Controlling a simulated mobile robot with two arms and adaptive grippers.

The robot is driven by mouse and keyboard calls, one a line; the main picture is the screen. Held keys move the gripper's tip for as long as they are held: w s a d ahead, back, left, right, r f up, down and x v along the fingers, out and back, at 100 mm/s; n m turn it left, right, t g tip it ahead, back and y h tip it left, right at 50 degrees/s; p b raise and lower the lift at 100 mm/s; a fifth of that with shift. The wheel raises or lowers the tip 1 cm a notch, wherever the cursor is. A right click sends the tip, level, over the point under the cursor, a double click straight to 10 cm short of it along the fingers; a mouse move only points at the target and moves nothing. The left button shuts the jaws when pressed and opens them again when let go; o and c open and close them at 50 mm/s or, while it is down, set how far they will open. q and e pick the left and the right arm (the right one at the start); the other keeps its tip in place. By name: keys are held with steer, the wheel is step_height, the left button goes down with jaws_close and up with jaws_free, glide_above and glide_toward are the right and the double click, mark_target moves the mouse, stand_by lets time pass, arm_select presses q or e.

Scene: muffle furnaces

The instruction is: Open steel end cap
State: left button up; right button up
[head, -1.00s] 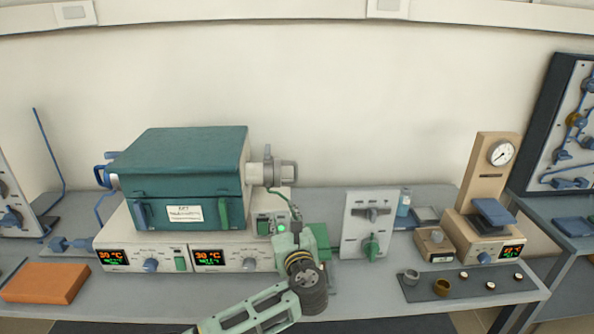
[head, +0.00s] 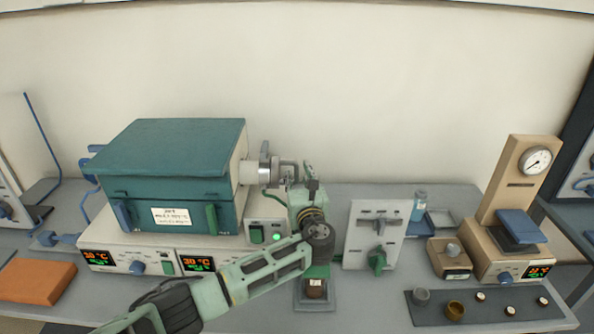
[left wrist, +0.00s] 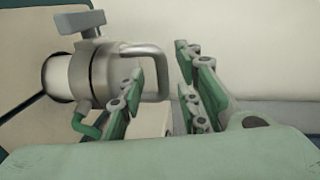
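The steel end cap (head: 265,171) closes the right end of the furnace tube on the teal furnace (head: 175,175). In the left wrist view the cap (left wrist: 95,75) is at left, with a D-shaped handle (left wrist: 163,75) facing right and a grey clamp knob (left wrist: 80,22) on top. My left gripper (head: 306,186) is just right of the cap in the head view. In the left wrist view the gripper (left wrist: 159,64) is open, and the handle's outer bar shows between its fingers. I cannot tell whether a finger touches it. My right gripper is not in view.
A white panel (head: 366,220) with a green knob stands right of my left arm. A beige gauge stand (head: 520,180) and a dark mat (head: 490,312) with small cups are at right. An orange block (head: 38,280) lies at left.

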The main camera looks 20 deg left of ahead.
mark_target(298, 174)
arm_select(q)
steer(key=shift+x, duration=1.15)
steer(key=shift+w+f, duration=0.2)
steer(key=shift+w, duration=0.25)
steer(key=shift+w+a, duration=0.1)
steer(key=shift+a, duration=0.05)
steer(key=shift+r, duration=0.1)
steer(key=c, duration=0.7)
jaws_close()
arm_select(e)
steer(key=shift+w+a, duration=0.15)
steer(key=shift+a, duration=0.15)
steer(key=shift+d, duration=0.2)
